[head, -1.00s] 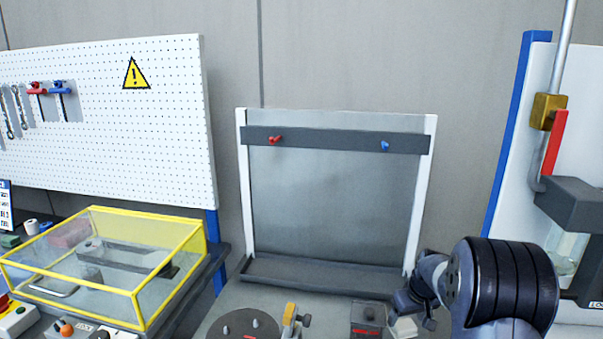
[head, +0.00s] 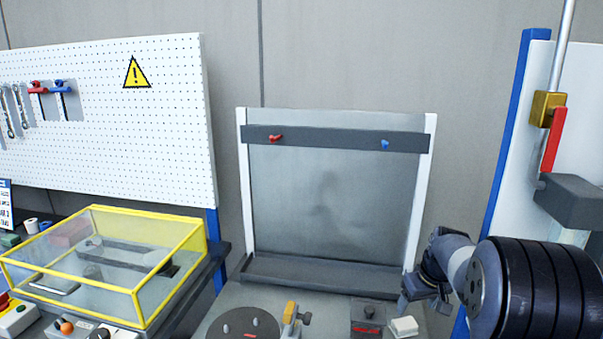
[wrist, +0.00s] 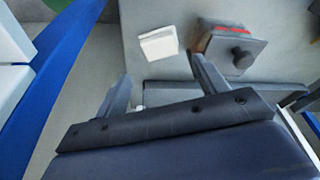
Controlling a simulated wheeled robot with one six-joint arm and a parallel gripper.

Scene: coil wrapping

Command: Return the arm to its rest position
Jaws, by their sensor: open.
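My gripper (wrist: 160,90) is open and empty in the wrist view, its two fingers apart above the grey bench top. In the head view, part of my arm is at the lower right, and my gripper (head: 418,303) hangs by the right post of the framed panel, above the bench. A small white block (head: 404,327) lies on the bench just below it; the block also shows in the wrist view (wrist: 158,44), beyond the fingertips. Nothing is held.
A dark box with a knob (head: 369,315) stands left of the white block. A round dark plate (head: 238,325) lies further left. A yellow-framed clear cover (head: 115,262) is at the left. A grey panel (head: 335,200) with red and blue hooks stands behind. A red-handled lever (head: 555,138) is at the right.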

